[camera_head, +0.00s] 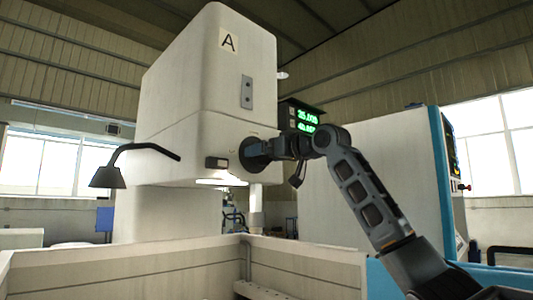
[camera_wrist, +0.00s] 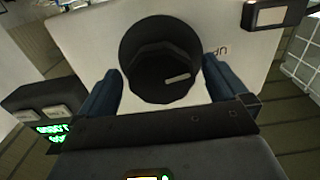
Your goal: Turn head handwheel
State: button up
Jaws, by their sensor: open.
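The head handwheel (camera_head: 247,155) is a dark round wheel on the lower right side of the white machine head (camera_head: 200,90) marked A. In the wrist view the handwheel (camera_wrist: 160,45) is black, with a raised faceted grip in its middle and a short pale line on the grip. My gripper (camera_wrist: 161,72) is open, with one blue finger on each side of the grip. Small gaps seem to show between fingers and grip; contact cannot be told. In the head view my gripper (camera_head: 271,147) is right at the wheel, partly covering it.
A readout with green digits (camera_head: 306,120) hangs just behind my wrist. A black lamp (camera_head: 108,178) sticks out at left. Low pale tank walls (camera_head: 190,265) stand in front, and a blue-edged white cabinet (camera_head: 400,160) at right. Dark lettering (camera_wrist: 220,50) is beside the wheel.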

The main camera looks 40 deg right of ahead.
jog(key=shift+w, duration=0.1)
jog(key=shift+c, duration=0.5)
jog(key=c, duration=0.9)
jog(key=shift+m+p, duration=1.05)
jog(key=shift+m, duration=0.05)
jog(key=shift+c, duration=0.2)
jog(key=o, duration=1)
jog(key=shift+o, duration=0.2)
jog(key=s+b, duration=0.1)
jog(key=s, duration=0.6)
jog(key=shift+s, duration=0.4)
